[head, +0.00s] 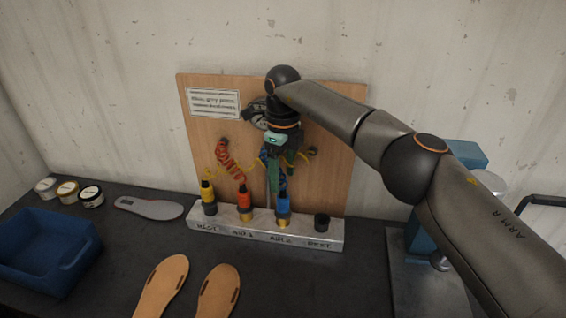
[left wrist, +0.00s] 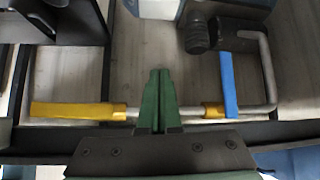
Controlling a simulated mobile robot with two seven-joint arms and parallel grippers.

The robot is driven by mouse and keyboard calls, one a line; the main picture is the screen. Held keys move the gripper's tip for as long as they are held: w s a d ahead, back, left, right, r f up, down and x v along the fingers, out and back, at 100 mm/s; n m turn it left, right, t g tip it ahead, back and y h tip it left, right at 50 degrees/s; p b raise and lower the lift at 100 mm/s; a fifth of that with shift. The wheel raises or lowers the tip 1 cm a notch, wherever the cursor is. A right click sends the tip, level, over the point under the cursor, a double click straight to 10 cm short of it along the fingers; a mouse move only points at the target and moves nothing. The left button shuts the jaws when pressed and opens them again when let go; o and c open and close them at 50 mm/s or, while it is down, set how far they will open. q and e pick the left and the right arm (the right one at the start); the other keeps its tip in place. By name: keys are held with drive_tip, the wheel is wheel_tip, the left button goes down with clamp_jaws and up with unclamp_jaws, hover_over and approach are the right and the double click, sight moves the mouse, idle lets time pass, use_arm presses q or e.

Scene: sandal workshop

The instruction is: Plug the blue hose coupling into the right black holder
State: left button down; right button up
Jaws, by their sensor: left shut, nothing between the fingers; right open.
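The blue hose coupling (head: 283,204) stands upright on a brass fitting, third from the left on the pale labelled block (head: 262,237). The right black holder (head: 321,222) is a short black cup at the block's right end; it looks empty. My right gripper (head: 277,182) is open, pointing down just above and behind the blue coupling; whether it touches the coupling cannot be told. The gripper partly hides the blue hose. My left gripper (left wrist: 160,98) is shut and empty in the left wrist view, away from the block.
A wooden panel (head: 335,180) rises behind. Sandal soles (head: 163,284), a blue bin (head: 50,260) and several tins lie leftward. A yellow-and-blue-handled bar (left wrist: 80,110) is near my left gripper.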

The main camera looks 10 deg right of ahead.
sight(283, 190)
drive_tip(key=shift+f, duration=0.55)
drive_tip(key=shift+f+b, duration=1.65)
drive_tip(key=shift+f, duration=1.8)
drive_tip(key=c, duration=1.2)
drive_tip(key=shift+w+r+p, duration=0.1)
drive_tip(key=shift+r+p, duration=1.6)
drive_tip(key=shift+r, duration=0.95)
wheel_tip(283, 190, up, 8)
drive_tip(key=shift+d+f, duration=0.1)
